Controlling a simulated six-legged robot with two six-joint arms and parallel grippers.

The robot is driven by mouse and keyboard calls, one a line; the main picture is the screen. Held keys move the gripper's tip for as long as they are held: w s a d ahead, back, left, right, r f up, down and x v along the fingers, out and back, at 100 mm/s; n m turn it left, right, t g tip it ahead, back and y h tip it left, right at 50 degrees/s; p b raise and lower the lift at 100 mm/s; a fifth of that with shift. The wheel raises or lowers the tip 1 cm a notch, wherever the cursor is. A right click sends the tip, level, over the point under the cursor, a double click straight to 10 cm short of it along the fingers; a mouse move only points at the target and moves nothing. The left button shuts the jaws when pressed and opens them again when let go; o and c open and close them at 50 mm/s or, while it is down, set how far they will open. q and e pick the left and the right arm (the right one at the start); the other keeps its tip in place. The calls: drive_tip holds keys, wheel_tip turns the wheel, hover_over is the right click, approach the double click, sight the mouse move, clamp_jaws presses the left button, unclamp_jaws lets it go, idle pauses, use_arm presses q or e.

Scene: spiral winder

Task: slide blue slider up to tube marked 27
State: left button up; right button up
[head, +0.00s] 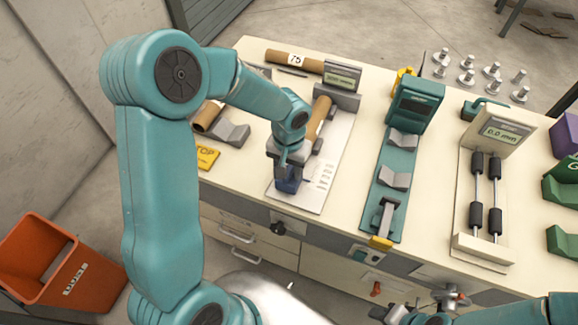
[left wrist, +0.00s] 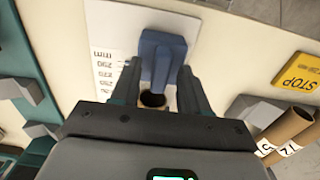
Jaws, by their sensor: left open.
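The blue slider (head: 287,187) stands near the front end of a white measuring board (head: 314,205). My left gripper (head: 290,165) is over the slider and partly hides it. In the left wrist view, the open fingers (left wrist: 160,72) lie on either side of the slider's (left wrist: 162,50) narrow part; contact is not clear. A brown tube (head: 321,116) lies along the board behind the gripper. An open tube end (left wrist: 152,99) shows between the fingers, close to the slider. No 27 is readable on it. Parts of my right arm show at the lower right; its gripper is unclear.
A display block (head: 343,75) stands at the board's far end. A tube marked 75 (head: 290,61) lies behind. Left are another tube (head: 207,117), a grey V-block (head: 231,133) and a yellow STOP sign (head: 206,158). A teal gauge (head: 415,100) stands right of the board.

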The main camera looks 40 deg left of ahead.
use_arm(q)
drive_tip(key=shift+f, duration=0.35)
drive_tip(key=c, duration=0.3)
clamp_jaws()
drive_tip(key=shift+w, duration=0.1)
